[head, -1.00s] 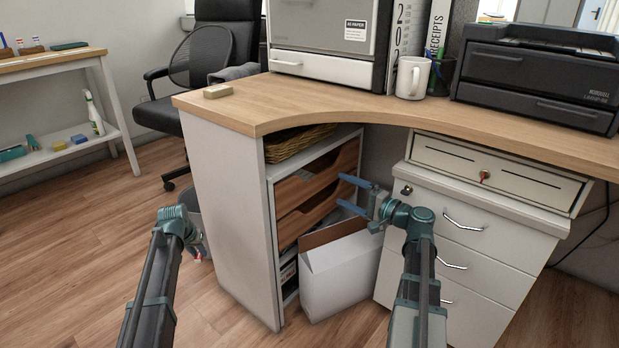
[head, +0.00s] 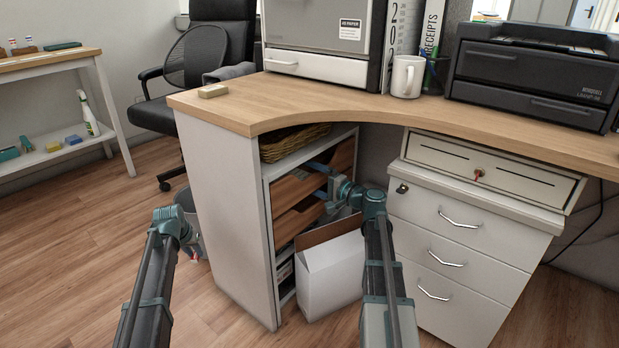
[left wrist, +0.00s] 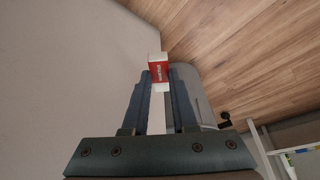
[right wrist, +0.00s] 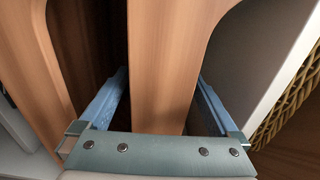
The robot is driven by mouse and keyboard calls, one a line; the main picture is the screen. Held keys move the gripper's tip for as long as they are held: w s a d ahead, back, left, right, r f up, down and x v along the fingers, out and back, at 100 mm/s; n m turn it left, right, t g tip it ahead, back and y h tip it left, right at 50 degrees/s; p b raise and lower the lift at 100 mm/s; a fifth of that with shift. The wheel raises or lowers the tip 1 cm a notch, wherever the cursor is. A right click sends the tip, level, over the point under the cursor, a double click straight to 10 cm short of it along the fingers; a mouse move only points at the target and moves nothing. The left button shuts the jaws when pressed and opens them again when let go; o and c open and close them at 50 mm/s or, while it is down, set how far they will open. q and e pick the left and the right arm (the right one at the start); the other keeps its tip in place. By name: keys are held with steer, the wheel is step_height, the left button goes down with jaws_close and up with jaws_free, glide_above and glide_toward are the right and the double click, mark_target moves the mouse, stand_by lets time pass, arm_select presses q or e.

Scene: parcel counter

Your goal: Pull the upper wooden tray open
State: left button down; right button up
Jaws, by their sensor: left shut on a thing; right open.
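The upper wooden tray (head: 290,188) sits in the open side of the desk, its front about flush with the cabinet. My right gripper (head: 318,181) is open at this tray's front. In the right wrist view the tray's front board (right wrist: 158,60) stands between the two open blue fingers (right wrist: 158,103); whether they touch it I cannot tell. My left gripper (left wrist: 159,90) is shut on a small red and white box (left wrist: 158,69). In the head view the left fingers are hidden behind the wrist, near the desk's left side panel.
The lower wooden tray (head: 297,220) is just below. A white carton (head: 330,277) stands on the floor before the shelf's lower part. A wicker basket (head: 290,143) sits above the trays. The white drawer unit (head: 462,245) stands right of the opening.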

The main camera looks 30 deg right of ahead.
jaws_close()
stand_by(0.6)
